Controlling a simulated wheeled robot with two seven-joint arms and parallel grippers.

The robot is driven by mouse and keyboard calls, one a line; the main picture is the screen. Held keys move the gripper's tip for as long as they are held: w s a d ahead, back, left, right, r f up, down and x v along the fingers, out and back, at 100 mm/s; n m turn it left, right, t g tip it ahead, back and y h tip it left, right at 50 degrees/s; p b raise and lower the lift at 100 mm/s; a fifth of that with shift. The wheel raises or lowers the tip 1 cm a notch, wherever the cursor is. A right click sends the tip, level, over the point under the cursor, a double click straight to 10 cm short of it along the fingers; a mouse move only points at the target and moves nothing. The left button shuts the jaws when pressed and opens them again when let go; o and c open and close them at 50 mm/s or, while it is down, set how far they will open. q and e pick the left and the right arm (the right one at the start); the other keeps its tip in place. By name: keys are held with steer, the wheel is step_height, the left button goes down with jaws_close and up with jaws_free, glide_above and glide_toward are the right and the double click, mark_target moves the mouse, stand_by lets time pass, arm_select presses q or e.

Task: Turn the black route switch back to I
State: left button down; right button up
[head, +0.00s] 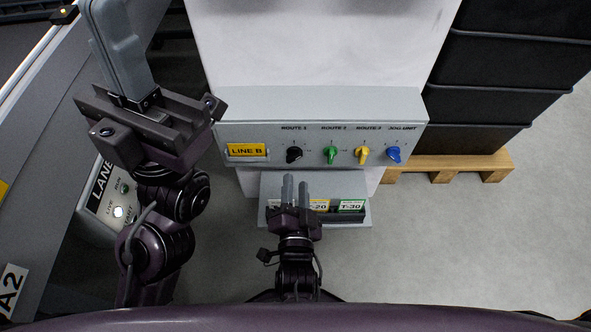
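The black route switch (294,155) is the leftmost of the knobs on the sloped front of a grey-white control panel, under the label ROUTE 1. Its exact pointer position is too small to read. My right gripper (296,184) is below the black switch in the picture, apart from it. Its two grey fingers point up toward the panel with a narrow gap between them, and nothing is held. My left gripper (118,45) is large at the upper left, away from the switch; its fingers overlap from this angle.
Right of the black switch are a green knob (331,155), a yellow knob (362,155) and a blue knob (394,154). A yellow LINE B label (247,150) is at left. A low tray (361,217) with labelled items lies below. Black crates (500,95) stand on a wooden pallet (450,165).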

mark_target(295, 160)
steer(key=w+b, duration=0.1)
steer(key=w, duration=0.5)
steer(key=shift+w, duration=0.3)
jaws_close()
